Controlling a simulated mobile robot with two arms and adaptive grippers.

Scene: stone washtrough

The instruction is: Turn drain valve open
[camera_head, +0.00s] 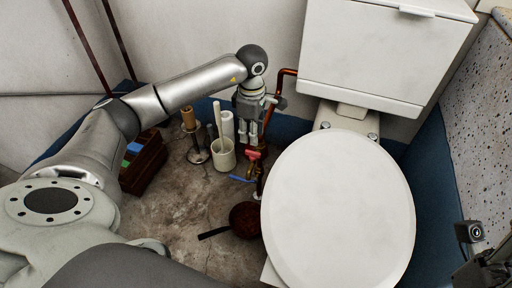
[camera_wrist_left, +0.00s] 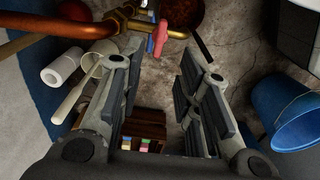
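The drain valve has a red handle (camera_head: 253,154) on a copper pipe low beside the toilet. In the left wrist view the red handle (camera_wrist_left: 160,38) sits on a brass valve body (camera_wrist_left: 138,24), at the top centre. My left gripper (camera_head: 246,138) hangs just above the handle in the head view. In the left wrist view its two fingers (camera_wrist_left: 158,55) are spread apart with nothing between them. The handle appears near the gap between the tips; I see no clear contact. Only a dark part of what seems my right wrist shows at the lower right edge; its fingers are hidden.
The toilet (camera_head: 338,210) stands close to the right of the valve. A cup with a brush (camera_head: 223,154), a paper roll stand (camera_head: 192,140) and a wooden crate (camera_head: 145,168) stand left. A blue bucket (camera_wrist_left: 290,105) shows in the wrist view.

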